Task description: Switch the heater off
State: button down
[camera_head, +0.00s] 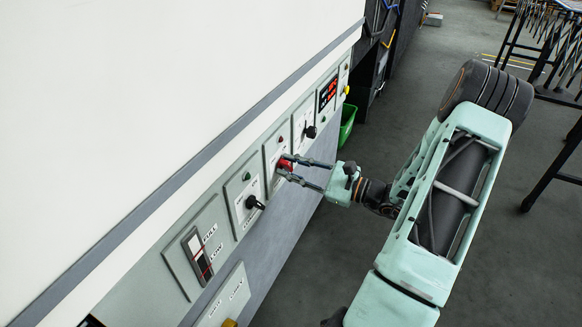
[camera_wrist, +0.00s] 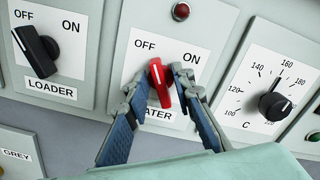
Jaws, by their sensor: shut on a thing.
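The red heater knob (camera_wrist: 163,90) sits on a white label plate (camera_wrist: 150,50) marked OFF at upper left and ON at upper right. The word under the knob is partly hidden and ends in "ATER". The knob's white-marked end points up and slightly left, between the two words and nearer OFF. My gripper (camera_wrist: 160,84) is shut on the knob, one finger on each side. The head view also shows the red knob (camera_head: 286,166) between my gripper's fingers (camera_head: 288,168). A dark red lamp (camera_wrist: 181,11) is above the plate.
The black loader knob (camera_wrist: 38,48) is to the left, pointing to OFF. A black temperature dial (camera_wrist: 274,106) is to the right. A red digital display (camera_head: 327,92) is farther along the panel. A green bin (camera_head: 347,125) stands beyond it. Open floor lies right of the panel.

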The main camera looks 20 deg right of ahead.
jog(key=c, duration=2)
grip_release()
jog(key=shift+s+d, duration=0.1)
jog(key=v, duration=1.2)
